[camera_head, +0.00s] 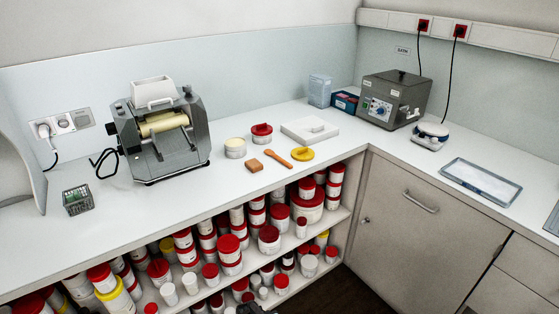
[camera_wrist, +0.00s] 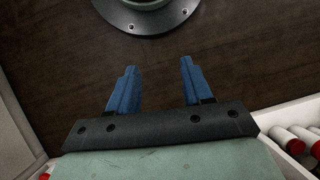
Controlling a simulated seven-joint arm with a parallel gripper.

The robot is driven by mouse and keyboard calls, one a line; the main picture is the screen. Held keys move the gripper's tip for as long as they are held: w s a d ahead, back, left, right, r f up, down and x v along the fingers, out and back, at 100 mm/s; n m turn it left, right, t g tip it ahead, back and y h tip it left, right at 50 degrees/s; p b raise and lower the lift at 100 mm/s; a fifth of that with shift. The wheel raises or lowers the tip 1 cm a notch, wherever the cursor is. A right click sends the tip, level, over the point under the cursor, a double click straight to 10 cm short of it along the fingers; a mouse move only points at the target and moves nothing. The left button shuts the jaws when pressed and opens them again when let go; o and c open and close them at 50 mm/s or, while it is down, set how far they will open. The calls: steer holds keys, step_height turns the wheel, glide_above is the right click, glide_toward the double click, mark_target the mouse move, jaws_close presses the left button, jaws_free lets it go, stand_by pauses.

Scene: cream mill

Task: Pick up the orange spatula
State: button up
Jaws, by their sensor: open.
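The orange spatula (camera_head: 278,158) lies flat on the white counter (camera_head: 225,192) in the head view, between an orange-brown block (camera_head: 253,165) and a yellow lid (camera_head: 302,154). My gripper (camera_wrist: 158,68) shows in the wrist view with its two blue fingers apart and nothing between them. It is over the dark wooden floor, away from the spatula. The spatula is not in the wrist view. In the head view, only a dark piece at the bottom edge may belong to my arm.
An open white jar (camera_head: 235,148) and a red-lidded jar (camera_head: 262,134) stand behind the spatula. A roller mill (camera_head: 160,130) stands to the left, a white slab (camera_head: 310,130) behind right. Shelves below the counter hold several red-lidded jars (camera_head: 229,250). The right counter has a grey device (camera_head: 395,97).

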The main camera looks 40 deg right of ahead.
steer(key=w+d+r+m+t+y, duration=0.1)
steer(key=w+d+r+t, duration=0.1)
steer(key=w+d+r, duration=0.75)
steer(key=w+d+r+m+t, duration=0.1)
steer(key=w+d+r+t, duration=0.1)
steer(key=w+d+r, duration=0.7)
steer(key=w+d+r+m+t+h, duration=0.15)
steer(key=w+d+r, duration=0.25)
steer(key=d+r, duration=0.7)
steer(key=w+d+r+t, duration=0.3)
steer(key=w+d+r, duration=0.1)
steer(key=d+r, duration=0.7)
steer(key=w+d+r+n, duration=0.1)
steer(key=w+r+n, duration=0.3)
steer(key=r, duration=1.1)
steer(key=w+a+r+n, duration=0.2)
steer(key=w+a+r, duration=0.2)
steer(key=w, duration=0.1)
glide_toward(282, 159)
steer(key=f, duration=0.1)
steer(key=a+f+t, duration=0.1)
steer(key=shift+a+f+m, duration=0.15)
steer(key=shift+f+m, duration=0.1)
steer(key=shift+f, duration=0.1)
steer(key=shift+h, duration=0.25)
steer(key=shift+d+x, duration=0.2)
steer(key=shift+x, duration=1.15)
steer(key=shift+d+x, duration=0.2)
steer(key=shift+x, duration=1.15)
